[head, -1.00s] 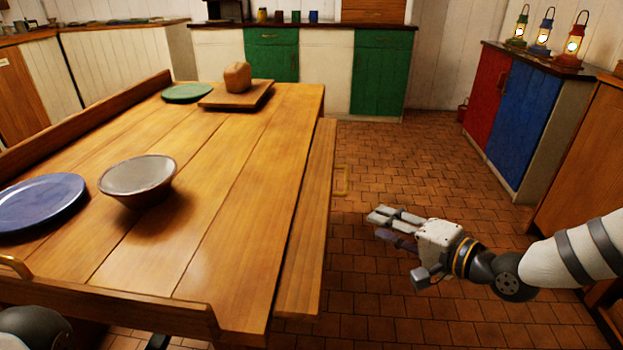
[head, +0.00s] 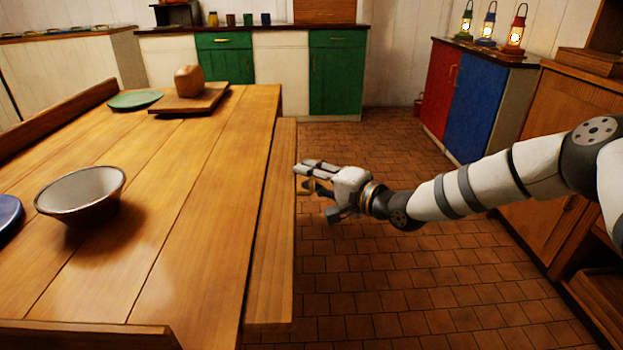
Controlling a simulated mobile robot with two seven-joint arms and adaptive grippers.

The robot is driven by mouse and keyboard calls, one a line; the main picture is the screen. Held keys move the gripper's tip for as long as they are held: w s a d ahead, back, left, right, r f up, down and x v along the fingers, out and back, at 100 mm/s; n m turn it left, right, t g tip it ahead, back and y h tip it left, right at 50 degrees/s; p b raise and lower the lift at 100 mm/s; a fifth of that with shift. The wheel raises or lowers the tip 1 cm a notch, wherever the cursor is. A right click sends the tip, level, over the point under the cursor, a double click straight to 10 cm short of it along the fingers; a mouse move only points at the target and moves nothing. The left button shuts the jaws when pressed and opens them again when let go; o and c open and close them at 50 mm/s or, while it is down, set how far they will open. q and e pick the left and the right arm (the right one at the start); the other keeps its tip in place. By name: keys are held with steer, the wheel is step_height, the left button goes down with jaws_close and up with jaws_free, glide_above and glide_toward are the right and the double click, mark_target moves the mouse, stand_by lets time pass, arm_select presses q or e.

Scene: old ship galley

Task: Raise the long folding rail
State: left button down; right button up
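The long folding rail (head: 270,230) is a wooden board along the right side of the table (head: 190,220). It lies folded down, its broad face sloping outward beside the table top. A small brass handle (head: 309,186) on its outer edge shows only partly, behind my gripper's fingers. My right gripper (head: 306,180) is at the rail's outer edge, level with the handle, its fingers pointing left. Its fingers look apart, with the handle close to or between them; I cannot tell if they touch it. My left gripper is out of view.
On the table stand a bowl (head: 82,194), a blue plate (head: 8,216), a green plate (head: 134,99) and a board (head: 200,101) with a loaf (head: 188,80). Cabinets with lanterns (head: 514,36) stand at the right. The tiled floor (head: 400,270) right of the table is clear.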

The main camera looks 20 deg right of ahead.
steer(key=shift+s, duration=0.1)
jaws_close()
